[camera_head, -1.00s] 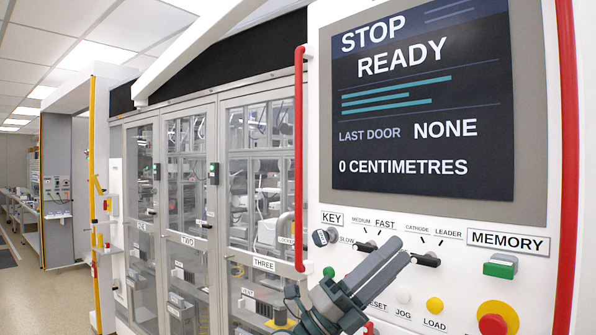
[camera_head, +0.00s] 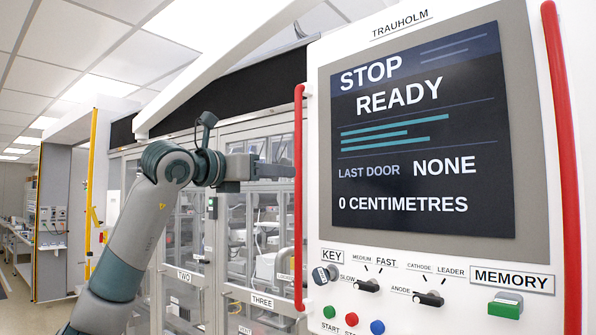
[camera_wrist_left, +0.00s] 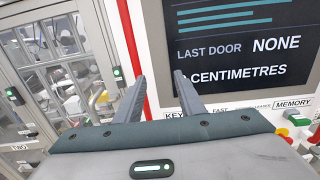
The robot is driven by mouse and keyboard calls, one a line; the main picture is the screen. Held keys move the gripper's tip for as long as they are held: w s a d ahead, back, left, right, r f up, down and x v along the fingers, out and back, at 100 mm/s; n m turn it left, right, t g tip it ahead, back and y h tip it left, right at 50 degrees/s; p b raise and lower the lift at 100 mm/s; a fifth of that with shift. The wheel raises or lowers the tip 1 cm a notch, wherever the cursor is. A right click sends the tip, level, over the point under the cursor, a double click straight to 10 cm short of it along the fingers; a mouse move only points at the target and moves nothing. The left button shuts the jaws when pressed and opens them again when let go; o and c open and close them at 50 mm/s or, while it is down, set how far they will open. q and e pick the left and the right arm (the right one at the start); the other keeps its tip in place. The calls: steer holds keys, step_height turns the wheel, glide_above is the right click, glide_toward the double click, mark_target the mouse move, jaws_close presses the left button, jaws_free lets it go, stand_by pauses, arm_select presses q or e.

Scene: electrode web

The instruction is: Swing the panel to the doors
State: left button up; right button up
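The panel (camera_head: 329,225) is a white upright box with a dark screen (camera_head: 420,130) reading STOP READY, LAST DOOR NONE, 0 CENTIMETRES. A red handle (camera_head: 299,215) runs down its left edge and another red handle (camera_head: 566,160) down its right edge. My left gripper (camera_head: 290,170) is open and level with the left handle, its fingers pointing at it. In the left wrist view the two fingers (camera_wrist_left: 160,76) are apart, with the red handle (camera_wrist_left: 128,35) near the left fingertip; I cannot tell whether they touch. The glazed doors (camera_head: 262,235) stand left of the panel. My right gripper is out of view.
Door labels TWO (camera_head: 184,275) and THREE (camera_head: 262,301) show on the doors. Knobs and a green MEMORY button (camera_head: 505,305) sit below the screen. A yellow post (camera_head: 90,190) stands at the left, with an open aisle floor (camera_head: 18,290) beyond.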

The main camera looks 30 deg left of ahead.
arm_select(q)
steer(key=a, duration=0.1)
steer(key=s+a+r+n+y, duration=0.1)
steer(key=a, duration=0.1)
steer(key=s+a+y, duration=0.1)
steer(key=shift+a+r+n, duration=0.15)
steer(key=shift+r+n, duration=0.15)
steer(key=shift+r, duration=0.1)
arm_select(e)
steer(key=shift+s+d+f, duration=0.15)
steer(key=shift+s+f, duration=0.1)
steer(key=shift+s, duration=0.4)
arm_select(q)
steer(key=shift+w, duration=0.1)
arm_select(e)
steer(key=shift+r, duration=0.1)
